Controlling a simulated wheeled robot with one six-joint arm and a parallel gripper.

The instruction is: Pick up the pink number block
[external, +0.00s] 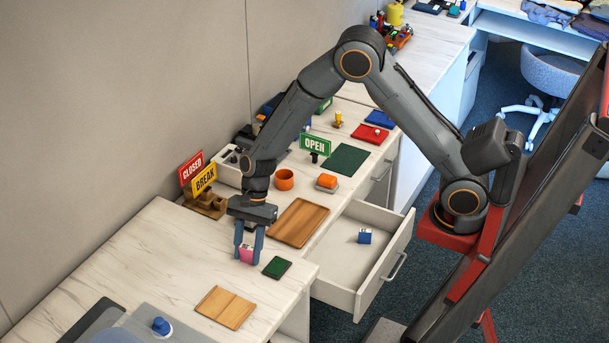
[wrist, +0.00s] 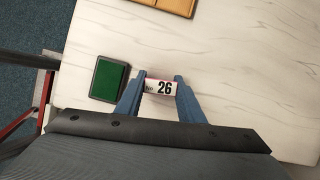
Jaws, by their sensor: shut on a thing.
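The pink number block (external: 246,254) is between the two blue fingers of my gripper (external: 250,252), at the counter's near section. In the wrist view its white face (wrist: 159,87) reads "26", with a thin pink edge along the top. The fingers of my gripper (wrist: 161,86) touch it on both sides, so my gripper is shut on it. I cannot tell whether the block still rests on the counter or is just above it.
A green pad (external: 277,267) lies close beside the block. A wooden board (external: 225,307) and a brown tray (external: 298,222) lie nearby. An open drawer (external: 345,290) holds a blue block (external: 364,236). A sign reading BREAK (external: 204,179) stands near the wall.

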